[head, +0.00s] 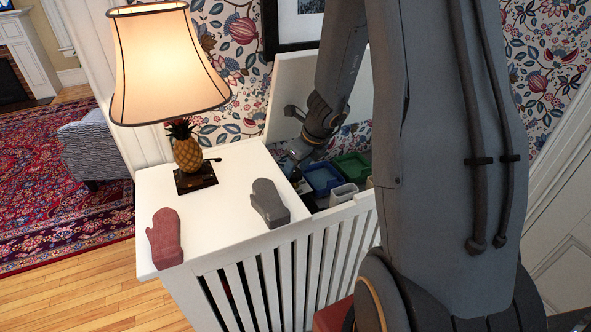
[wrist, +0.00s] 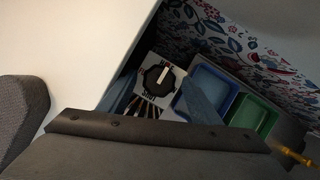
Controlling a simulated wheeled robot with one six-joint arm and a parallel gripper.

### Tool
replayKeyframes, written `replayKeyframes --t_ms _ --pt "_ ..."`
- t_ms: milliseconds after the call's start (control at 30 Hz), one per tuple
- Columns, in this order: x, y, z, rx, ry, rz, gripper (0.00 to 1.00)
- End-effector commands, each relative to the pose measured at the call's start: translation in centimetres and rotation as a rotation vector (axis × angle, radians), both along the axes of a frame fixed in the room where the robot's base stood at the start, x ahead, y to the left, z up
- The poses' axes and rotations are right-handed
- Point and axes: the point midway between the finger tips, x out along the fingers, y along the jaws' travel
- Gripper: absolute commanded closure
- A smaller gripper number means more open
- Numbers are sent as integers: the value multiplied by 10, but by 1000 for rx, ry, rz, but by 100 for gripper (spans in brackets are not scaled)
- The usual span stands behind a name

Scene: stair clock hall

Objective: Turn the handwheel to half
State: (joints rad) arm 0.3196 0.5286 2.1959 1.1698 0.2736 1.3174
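The handwheel (wrist: 160,78) is a black, many-sided knob with a white bar across it, on a white plate with dark lettering in the wrist view. The lettering is too small to read surely; the white bar points roughly up in the picture. My gripper (head: 298,157) reaches down into the open white cabinet in the head view. In the wrist view its two blue-grey fingers stand apart, one on each side of the handwheel. I cannot tell whether they touch it. In the head view the handwheel is hidden.
Blue (head: 322,177) and green (head: 352,167) bins sit in the cabinet (head: 205,222) beside my gripper. A raised white lid (head: 290,85) stands behind.

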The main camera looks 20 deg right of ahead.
Motion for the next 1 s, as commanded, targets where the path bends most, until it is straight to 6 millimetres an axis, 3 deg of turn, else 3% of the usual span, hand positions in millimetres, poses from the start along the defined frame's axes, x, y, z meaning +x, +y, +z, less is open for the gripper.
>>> replayKeyframes --t_ms 333,733,1000 --pt "-1 0 4 0 0 1 42" --pt "-21 -9 60 -1 -1 1 42" --pt "-27 -11 73 0 1 0 42"
